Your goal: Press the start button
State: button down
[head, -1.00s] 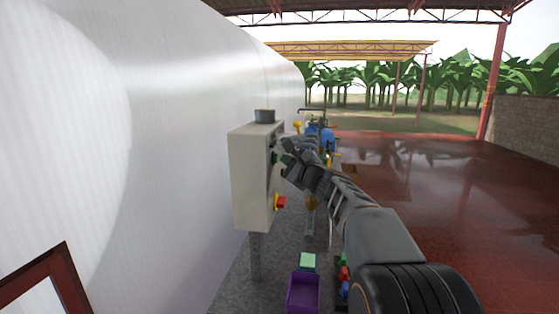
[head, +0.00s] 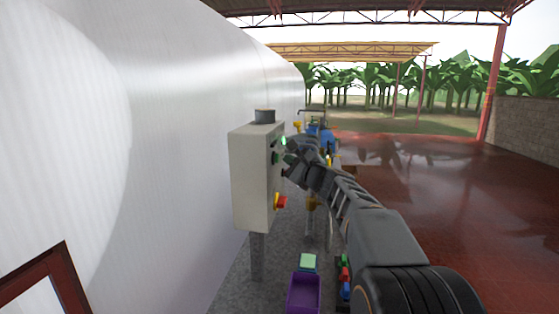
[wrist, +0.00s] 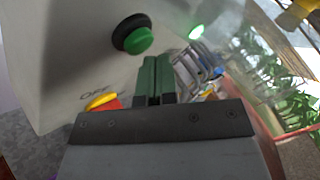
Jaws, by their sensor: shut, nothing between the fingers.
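A pale grey control box (head: 255,178) stands on a post beside the white wall. In the wrist view its face carries a round green button (wrist: 140,40) in a black collar, which I take as the start button. A small green lamp (wrist: 196,32) glows to the right of it and also shows in the head view (head: 283,140). My gripper (wrist: 155,60) is shut and empty, its green fingertips just below the button in the picture. Whether they touch it I cannot tell. In the head view my gripper (head: 288,160) is at the box's right face.
A red-and-yellow switch (wrist: 104,101) marked OFF sits lower on the box. A purple crate (head: 304,292) stands on the floor below. A blue machine (head: 325,137) is farther back. The red floor to the right is clear.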

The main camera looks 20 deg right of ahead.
jog(key=shift+d, duration=0.15)
jog(key=shift+s+d+b, duration=0.15)
jog(key=shift+s+d, duration=0.35)
jog(key=shift+d, duration=0.35)
jog(key=shift+s+d+b, duration=0.1)
jog(key=shift+s+d, duration=0.4)
jog(key=shift+d, duration=0.35)
jog(key=shift+s+d+b, duration=0.15)
jog(key=shift+s+d, duration=0.35)
jog(key=shift+d, duration=0.35)
jog(key=s+a+f+n+g, duration=0.3)
jog(key=s+f+n+g, duration=0.15)
jog(key=f, duration=0.35)
jog(key=s+a+f+n+g, duration=0.35)
jog(key=f+n, duration=0.25)
jog(key=f, duration=0.3)
jog(key=s+a+f+n+g+h, duration=0.1)
jog(key=s+a+f+n+g, duration=0.1)
jog(key=s, duration=0.4)
jog(key=s+a+f+n+g+h, duration=0.2)
jog(key=s+a+f+n, duration=0.1)
jog(key=s+n, duration=0.3)
jog(key=s+a+f+n+g+h, duration=0.1)
jog(key=s+a+f+n+h, duration=0.1)
jog(key=s, duration=0.6)
jog(key=shift+s+a+f+n+g, duration=0.15)
jog(key=shift+a+f+n+g, duration=0.3)
jog(key=shift+f+n, duration=0.95)
